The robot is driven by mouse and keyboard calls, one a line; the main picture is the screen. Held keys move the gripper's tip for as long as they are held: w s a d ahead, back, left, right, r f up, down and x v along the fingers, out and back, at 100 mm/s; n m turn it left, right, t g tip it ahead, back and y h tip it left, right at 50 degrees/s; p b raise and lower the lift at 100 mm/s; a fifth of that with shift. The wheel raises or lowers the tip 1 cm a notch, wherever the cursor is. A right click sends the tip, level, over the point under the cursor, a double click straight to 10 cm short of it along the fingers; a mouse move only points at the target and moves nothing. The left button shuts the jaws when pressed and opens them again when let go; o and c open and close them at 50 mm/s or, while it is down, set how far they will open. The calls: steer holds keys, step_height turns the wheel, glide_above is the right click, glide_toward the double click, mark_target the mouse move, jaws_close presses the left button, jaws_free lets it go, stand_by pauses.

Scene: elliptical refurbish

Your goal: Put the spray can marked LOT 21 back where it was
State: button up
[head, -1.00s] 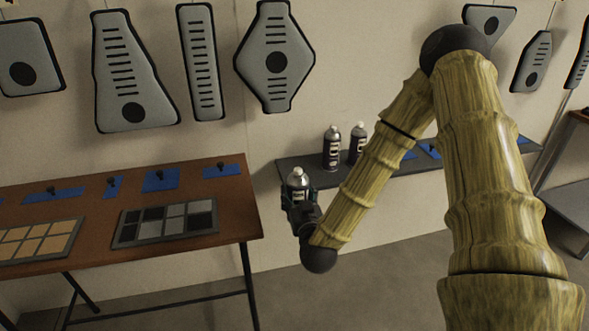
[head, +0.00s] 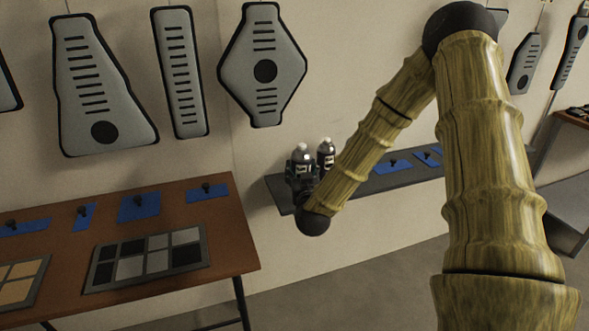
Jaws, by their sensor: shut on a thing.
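My gripper (head: 303,178) is shut on a spray can (head: 303,159), silver with a dark band and a pale cap, held upright. It is at the left end of the dark wall shelf (head: 283,190). A second spray can (head: 326,155), dark with a silver top and pale cap, stands on the shelf just right of the held can. The gripper and arm hide the lower parts of both cans and the shelf around them. I cannot tell whether the held can touches the shelf. The label lettering is too small to read.
Blue mats with dark knobs (head: 393,162) lie along the shelf to the right. A brown table (head: 240,249) with a swatch tray (head: 205,240) and more blue mats stands at the left. Grey panels (head: 264,70) hang on the wall above. Floor is free between table and shelf.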

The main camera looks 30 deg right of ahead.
steer(key=shift+w+d+f+p, duration=0.1)
steer(key=shift+w+d+f, duration=0.65)
steer(key=shift+w, duration=0.75)
steer(key=shift+w+d+f+p, duration=0.1)
steer(key=shift+w+d+f, duration=0.55)
steer(key=shift+w, duration=0.85)
steer(key=shift+w+d+f+p, duration=0.1)
steer(key=shift+w+d+f, duration=0.65)
steer(key=shift+w, duration=0.75)
steer(key=shift+a+f, duration=0.15)
steer(key=o, duration=1.4)
